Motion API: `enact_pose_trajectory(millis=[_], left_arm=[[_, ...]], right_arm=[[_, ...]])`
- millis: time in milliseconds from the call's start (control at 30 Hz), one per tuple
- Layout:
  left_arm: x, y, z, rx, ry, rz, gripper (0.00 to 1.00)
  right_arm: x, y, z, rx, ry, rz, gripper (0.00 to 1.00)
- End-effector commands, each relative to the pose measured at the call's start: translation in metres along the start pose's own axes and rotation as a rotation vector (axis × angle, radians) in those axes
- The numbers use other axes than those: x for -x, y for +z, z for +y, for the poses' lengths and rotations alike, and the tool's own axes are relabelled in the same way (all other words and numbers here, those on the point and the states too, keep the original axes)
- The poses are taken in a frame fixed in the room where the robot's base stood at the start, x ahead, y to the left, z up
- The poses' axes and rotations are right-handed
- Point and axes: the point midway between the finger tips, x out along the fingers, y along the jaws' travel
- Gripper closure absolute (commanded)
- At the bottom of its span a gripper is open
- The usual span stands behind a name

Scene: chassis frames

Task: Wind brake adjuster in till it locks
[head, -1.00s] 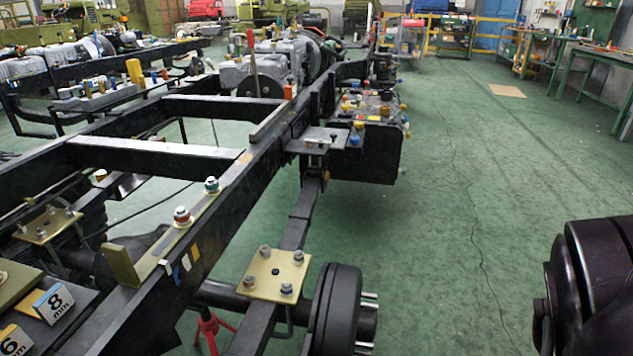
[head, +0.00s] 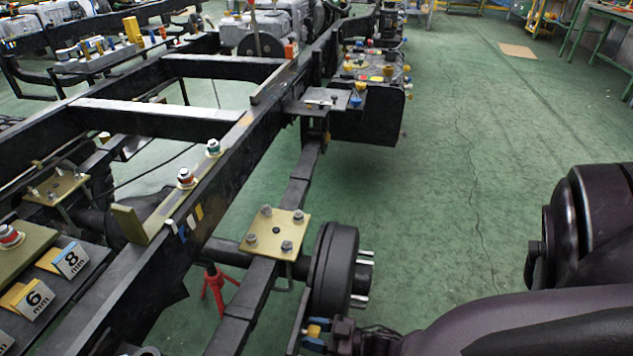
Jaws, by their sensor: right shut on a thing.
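The black brake drum (head: 336,268) with silver studs sits at the axle end, lower centre. Just below it, at the bottom edge, is a small yellow-and-blue part (head: 315,329) beside a dark flat bar (head: 298,325). It may be the brake adjuster, but it is too small to be sure. My right gripper (head: 326,341) comes in from the lower right, shut on this small part; its fingers are partly hidden and cut by the frame edge. My left gripper is out of view.
The black chassis frame (head: 232,160) runs diagonally across the view. A gold plate with bolts (head: 275,234) sits on the leaf spring beside the drum. A red stand (head: 214,288) is under the axle. The green floor (head: 430,190) to the right is clear.

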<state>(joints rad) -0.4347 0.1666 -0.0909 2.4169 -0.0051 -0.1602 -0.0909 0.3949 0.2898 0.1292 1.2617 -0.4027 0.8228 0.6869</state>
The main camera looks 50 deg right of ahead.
Motion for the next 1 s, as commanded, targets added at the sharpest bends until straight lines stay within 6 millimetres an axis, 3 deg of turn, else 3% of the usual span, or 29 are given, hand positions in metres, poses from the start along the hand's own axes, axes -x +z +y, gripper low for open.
enact_pose_trajectory(millis=[600, 1000], left_arm=[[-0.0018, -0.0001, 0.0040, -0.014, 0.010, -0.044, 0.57], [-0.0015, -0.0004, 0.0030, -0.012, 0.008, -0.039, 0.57]], right_arm=[[0.0008, 0.0010, 0.0023, -0.577, -0.001, -0.002, 0.80], [0.0010, 0.0021, 0.0028, -0.830, 0.001, -0.002, 0.80]])
